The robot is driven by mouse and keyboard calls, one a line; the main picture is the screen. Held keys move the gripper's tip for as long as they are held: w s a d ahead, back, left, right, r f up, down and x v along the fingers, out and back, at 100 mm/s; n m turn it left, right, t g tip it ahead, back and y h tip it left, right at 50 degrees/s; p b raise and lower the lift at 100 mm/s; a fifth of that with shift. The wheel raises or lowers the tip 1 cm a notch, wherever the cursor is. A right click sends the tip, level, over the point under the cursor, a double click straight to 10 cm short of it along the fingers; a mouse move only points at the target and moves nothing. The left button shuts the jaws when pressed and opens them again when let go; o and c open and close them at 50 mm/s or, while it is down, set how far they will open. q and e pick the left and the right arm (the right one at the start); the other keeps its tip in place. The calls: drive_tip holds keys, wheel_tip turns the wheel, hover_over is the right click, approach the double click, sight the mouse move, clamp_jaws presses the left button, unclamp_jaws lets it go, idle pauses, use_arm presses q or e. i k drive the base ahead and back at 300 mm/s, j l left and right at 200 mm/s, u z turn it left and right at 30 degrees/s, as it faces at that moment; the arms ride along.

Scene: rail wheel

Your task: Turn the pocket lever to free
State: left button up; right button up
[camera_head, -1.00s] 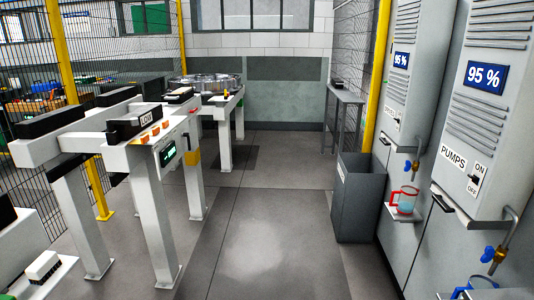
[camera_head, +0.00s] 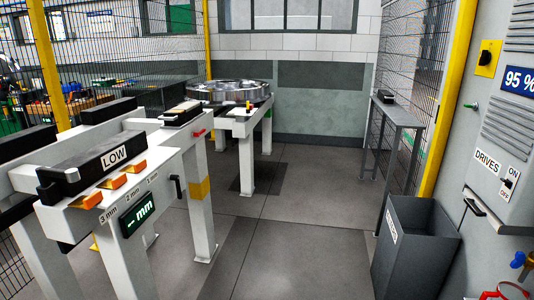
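A white stand at the left carries a black block labelled LOW (camera_head: 114,155), orange tabs (camera_head: 112,183) marked in mm, and a green-lit mm display (camera_head: 137,215). A small black lever (camera_head: 177,186) hangs on the stand's side, and a small red handle (camera_head: 198,134) sits farther back. A silver wheel (camera_head: 230,91) lies flat on a white table (camera_head: 243,126) at the back, with a small yellow piece (camera_head: 248,106) at its front edge. I cannot tell which of these is the pocket lever; no free marking is readable. Neither gripper is in view.
A grey bin (camera_head: 415,250) and a cabinet with a DRIVES switch (camera_head: 509,179) stand at the right. A narrow grey table (camera_head: 397,112) is behind the bin. The floor (camera_head: 275,240) between the stand and bin is clear. Mesh fence lines the left.

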sight(196, 135)
drive_tip(key=i+l+u, duration=0.2)
drive_tip(key=i+u, duration=0.15)
drive_tip(key=i, duration=0.15)
drive_tip(key=i+l+u, duration=0.4)
drive_tip(key=i+l, duration=0.1)
drive_tip(key=i, duration=0.55)
